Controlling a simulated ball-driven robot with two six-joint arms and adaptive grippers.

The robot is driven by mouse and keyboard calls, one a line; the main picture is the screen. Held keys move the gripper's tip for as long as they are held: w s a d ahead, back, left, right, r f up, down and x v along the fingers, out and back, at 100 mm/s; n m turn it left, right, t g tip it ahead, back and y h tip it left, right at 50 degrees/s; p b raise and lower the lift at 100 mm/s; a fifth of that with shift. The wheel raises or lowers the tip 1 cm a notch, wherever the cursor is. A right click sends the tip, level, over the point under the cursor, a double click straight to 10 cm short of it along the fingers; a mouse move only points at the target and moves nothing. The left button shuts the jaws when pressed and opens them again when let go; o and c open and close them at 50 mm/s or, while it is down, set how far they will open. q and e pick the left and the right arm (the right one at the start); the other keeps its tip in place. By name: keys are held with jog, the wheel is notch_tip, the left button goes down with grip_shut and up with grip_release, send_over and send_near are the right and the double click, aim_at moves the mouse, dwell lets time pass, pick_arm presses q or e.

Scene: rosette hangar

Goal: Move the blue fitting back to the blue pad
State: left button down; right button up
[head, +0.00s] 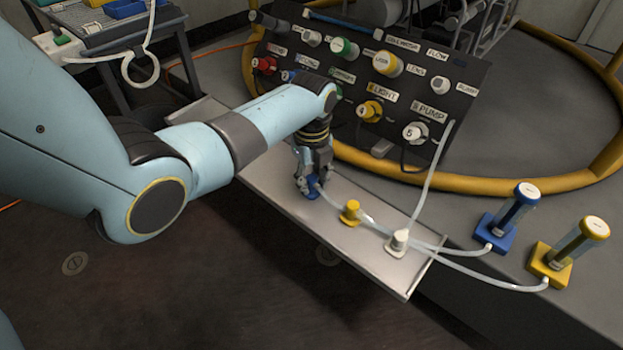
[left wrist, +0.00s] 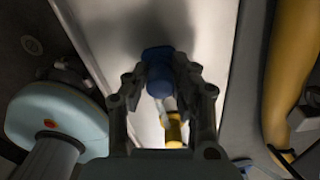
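The blue fitting (head: 314,188) is at the grey shelf below the panel, with a pale hose running from it to the right. My left gripper (head: 313,180) points down over it, a finger on each side. In the left wrist view the blue fitting (left wrist: 161,78) sits between the fingertips (left wrist: 160,68), which appear closed on it. Whether it touches the shelf is hard to tell. I cannot make out a separate blue pad; the gripper and fitting cover that spot. My right gripper is not in view.
A yellow fitting (head: 350,212) and a white fitting (head: 398,241) stand on the shelf (head: 372,258) to the right, with hoses crossing there. A panel with coloured ports (head: 385,90) rises behind. Blue (head: 515,210) and yellow (head: 580,240) cylinders stand at right.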

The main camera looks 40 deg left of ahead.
pick_arm(q)
jog(key=c, duration=1)
grip_release()
jog(key=shift+r, duration=0.1)
notch_tip(320, 180, up, 12)
jog(key=shift+f, duration=0.1)
